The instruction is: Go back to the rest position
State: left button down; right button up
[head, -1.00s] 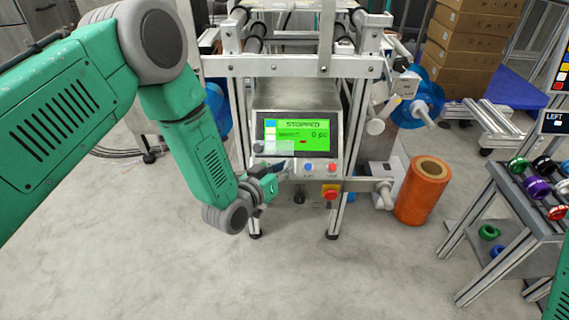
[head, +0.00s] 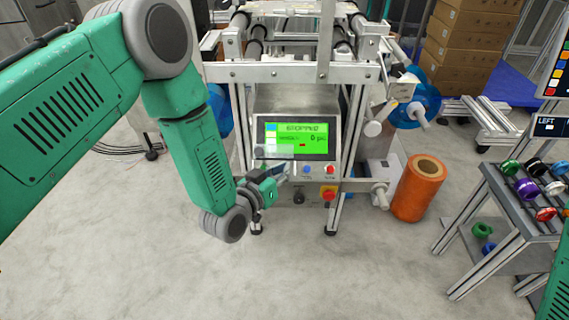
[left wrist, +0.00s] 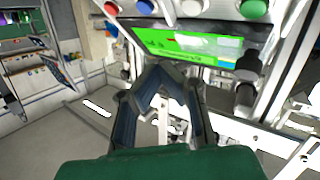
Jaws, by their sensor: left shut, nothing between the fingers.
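My left gripper (head: 275,174) is in front of the machine's control panel, below the green screen (head: 296,137), which reads "STOPPED". In the left wrist view its fingers (left wrist: 160,77) come together at the tips, shut and empty, just short of the panel (left wrist: 195,45). A small gap seems to lie between fingertips and panel; contact cannot be made out. Of my right arm only a green piece shows at the lower right edge of the head view; its gripper is out of view.
The metal machine frame (head: 285,71) stands straight ahead. A red emergency button (head: 328,194) sits low on it. An orange film roll (head: 420,188) stands on the floor to its right. A rack (head: 516,205) with coloured rings is at the right. The floor in front is clear.

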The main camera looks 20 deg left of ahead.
pick_arm(q)
jog(key=shift+f, duration=0.1)
dwell(0.3)
jog(key=s+a+g+y+p, duration=0.1)
jog(key=s+a+g+p, duration=0.2)
jog(key=s, duration=0.8)
jog(key=s+a+f+g+y+p, duration=0.1)
jog(key=s+a+g+y+p, duration=0.1)
jog(key=s+a+g+p, duration=0.2)
jog(key=s+a+f+g+y+p, duration=0.1)
jog(key=s+a+g+p, duration=0.2)
jog(key=s, duration=1.7)
jog(key=a+g, duration=0.1)
jog(key=g, duration=0.3)
jog(key=shift+a+f+g+y, duration=0.25)
jog(key=shift+a+g+y, duration=0.15)
jog(key=shift+w, duration=0.15)
